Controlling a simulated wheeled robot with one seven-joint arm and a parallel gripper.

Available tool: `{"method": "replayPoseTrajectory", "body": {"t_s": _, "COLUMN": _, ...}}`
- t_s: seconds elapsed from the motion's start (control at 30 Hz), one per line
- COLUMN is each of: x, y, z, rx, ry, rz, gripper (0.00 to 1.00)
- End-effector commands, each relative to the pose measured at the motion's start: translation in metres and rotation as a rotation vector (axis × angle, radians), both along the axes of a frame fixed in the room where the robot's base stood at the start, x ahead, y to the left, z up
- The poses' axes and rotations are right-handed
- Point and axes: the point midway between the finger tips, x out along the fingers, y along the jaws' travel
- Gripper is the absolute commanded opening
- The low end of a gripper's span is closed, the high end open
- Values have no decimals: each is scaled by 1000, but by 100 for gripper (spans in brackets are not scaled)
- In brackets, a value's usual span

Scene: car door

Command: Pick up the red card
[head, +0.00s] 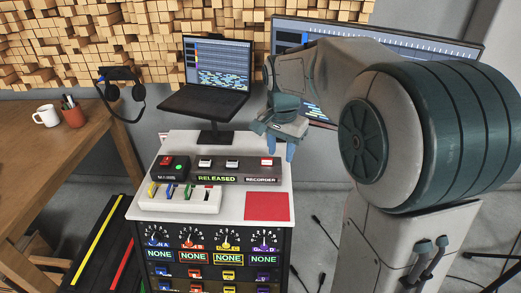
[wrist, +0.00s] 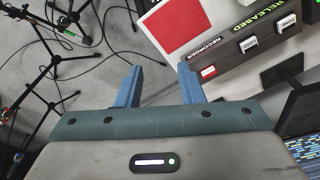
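The red card (head: 267,206) lies flat on the front right part of the white top of the console (head: 229,234). It also shows in the wrist view (wrist: 178,30) near the top centre, beyond my fingertips. My gripper (head: 278,146) is above the back right edge of the console, behind the card in the head view. In the wrist view its two blue fingers (wrist: 160,72) are apart with nothing between them but floor. The card is free of the gripper.
A button box (head: 217,170) labelled RELEASED and RECORDER stands behind the card. A switch block (head: 180,198) is to its left. A laptop (head: 206,82) on a stand is behind. Tripod stands (wrist: 50,40) and cables are on the floor beside the console.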

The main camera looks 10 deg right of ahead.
Motion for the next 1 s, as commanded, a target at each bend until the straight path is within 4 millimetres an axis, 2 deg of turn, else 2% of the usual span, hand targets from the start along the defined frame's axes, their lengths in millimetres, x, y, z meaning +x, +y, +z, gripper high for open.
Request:
{"method": "replayPoseTrajectory", "body": {"t_s": 0.03, "x": 21, "y": 1, "z": 3, "rx": 0, "ry": 10, "rz": -65, "gripper": 35}}
{"method": "replayPoseTrajectory", "body": {"t_s": 0.2, "x": 81, "y": 5, "z": 0, "rx": 0, "ry": 26, "rz": -308, "gripper": 35}}
{"method": "replayPoseTrajectory", "body": {"t_s": 0.37, "x": 132, "y": 7, "z": -11, "rx": -7, "ry": 35, "rz": -539, "gripper": 35}}
{"method": "replayPoseTrajectory", "body": {"t_s": 0.5, "x": 170, "y": 10, "z": -28, "rx": -15, "ry": 37, "rz": -735, "gripper": 35}}
{"method": "replayPoseTrajectory", "body": {"t_s": 0.7, "x": 204, "y": 12, "z": -49, "rx": -29, "ry": 33, "rz": -940, "gripper": 35}}
{"method": "replayPoseTrajectory", "body": {"t_s": 0.87, "x": 215, "y": 13, "z": -59, "rx": -33, "ry": 30, "rz": -1016, "gripper": 35}}
{"method": "replayPoseTrajectory", "body": {"t_s": 1.0, "x": 215, "y": 11, "z": -77, "rx": -35, "ry": 33, "rz": -1032, "gripper": 35}}
